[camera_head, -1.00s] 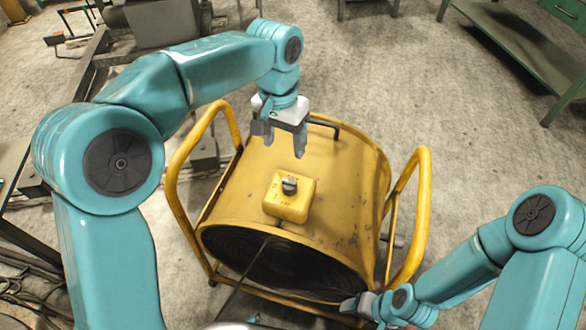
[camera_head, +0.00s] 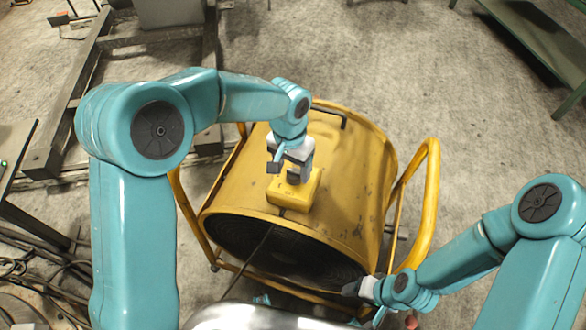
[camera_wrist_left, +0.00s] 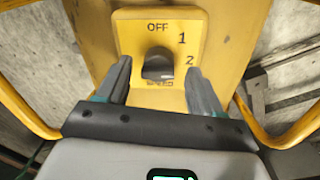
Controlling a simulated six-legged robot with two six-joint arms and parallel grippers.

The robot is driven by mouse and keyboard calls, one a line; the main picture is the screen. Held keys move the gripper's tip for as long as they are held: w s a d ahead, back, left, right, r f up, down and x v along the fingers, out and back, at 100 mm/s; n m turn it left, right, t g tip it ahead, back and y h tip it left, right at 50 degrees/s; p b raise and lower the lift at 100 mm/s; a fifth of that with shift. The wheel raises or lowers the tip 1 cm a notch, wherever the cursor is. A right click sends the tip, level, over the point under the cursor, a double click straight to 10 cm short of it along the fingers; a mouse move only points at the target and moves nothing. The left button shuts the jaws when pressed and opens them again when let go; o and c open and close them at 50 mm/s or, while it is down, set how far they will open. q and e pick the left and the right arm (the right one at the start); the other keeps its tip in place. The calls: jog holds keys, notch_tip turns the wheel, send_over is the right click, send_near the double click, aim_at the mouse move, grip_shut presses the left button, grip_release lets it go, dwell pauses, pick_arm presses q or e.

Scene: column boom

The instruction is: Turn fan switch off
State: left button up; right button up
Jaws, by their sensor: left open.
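The yellow drum fan (camera_head: 345,170) stands on the floor in its tube frame. Its yellow switch box (camera_head: 296,194) sits on top of the drum and also shows in the left wrist view (camera_wrist_left: 125,35). The box is marked OFF, 1, 2 and SPEED. The dark switch knob (camera_wrist_left: 158,66) shows between the two fingers of my left gripper (camera_wrist_left: 157,74); I cannot tell its setting or whether the fingers touch it. In the head view my left gripper (camera_head: 296,173) is open over the box and hides the knob. My right gripper (camera_head: 358,288) is by the fan's front rim, its jaws unclear.
Yellow tube handles (camera_head: 427,200) rise beside the drum. A green bench (camera_head: 530,45) stands at the upper right. A metal frame (camera_head: 85,100) and cables (camera_head: 45,265) lie at the left. The concrete floor behind and right of the fan is clear.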

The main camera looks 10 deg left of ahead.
pick_arm(q)
notch_tip(320, 180, down, 2)
jog(key=shift+w+d, duration=0.15)
jog(key=c, duration=1)
